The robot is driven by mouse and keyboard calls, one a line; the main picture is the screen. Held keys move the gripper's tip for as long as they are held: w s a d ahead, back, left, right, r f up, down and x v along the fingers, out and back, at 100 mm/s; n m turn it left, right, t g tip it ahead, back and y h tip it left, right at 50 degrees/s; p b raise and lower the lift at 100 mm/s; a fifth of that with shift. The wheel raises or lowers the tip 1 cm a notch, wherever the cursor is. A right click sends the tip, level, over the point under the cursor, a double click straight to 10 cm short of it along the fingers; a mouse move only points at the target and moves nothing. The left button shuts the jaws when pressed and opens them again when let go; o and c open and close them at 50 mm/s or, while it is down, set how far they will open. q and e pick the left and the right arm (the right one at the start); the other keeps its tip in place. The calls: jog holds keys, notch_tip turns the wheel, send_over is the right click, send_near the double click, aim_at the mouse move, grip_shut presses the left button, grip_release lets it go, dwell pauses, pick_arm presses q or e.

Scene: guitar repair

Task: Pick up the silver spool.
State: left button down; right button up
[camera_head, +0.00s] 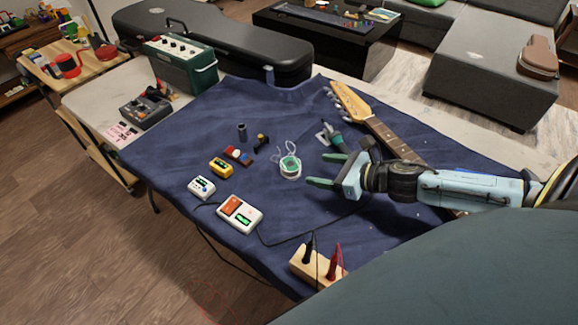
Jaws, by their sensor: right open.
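A small pale, silvery spool (290,168) with a green top and thin loops of wire sticking up stands on the dark blue cloth (330,220), near its middle. My right gripper (318,169) comes in from the right, with its green-tipped fingers apart and pointing at the spool. The fingertips are just right of the spool, with a small gap between, and nothing is held. How high the fingers are above the cloth is hard to tell. My left gripper is out of view.
A guitar neck (387,134) lies behind my right arm. A green-handled tool (331,137) lies behind the fingers. Left of the spool are a dark cylinder (242,131), a yellow box (221,167) and a white meter (240,213). A wooden block (317,267) holds probes in front.

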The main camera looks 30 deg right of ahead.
aim_at(291, 164)
jog(key=shift+r+b+x, duration=0.15)
jog(key=shift+b+x, duration=0.2)
jog(key=shift+x, duration=2.05)
jog(key=shift+r+b+x, duration=0.15)
jog(key=shift+b+x, duration=0.15)
jog(key=shift+x, duration=2.05)
jog(key=shift+w+a+f, duration=0.2)
jog(key=shift+w+a, duration=0.15)
jog(key=shift+w, duration=0.1)
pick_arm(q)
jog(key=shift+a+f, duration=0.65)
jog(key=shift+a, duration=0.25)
pick_arm(e)
jog(key=shift+c, duration=0.2)
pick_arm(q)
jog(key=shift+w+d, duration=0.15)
pick_arm(e)
jog(key=c, duration=0.9)
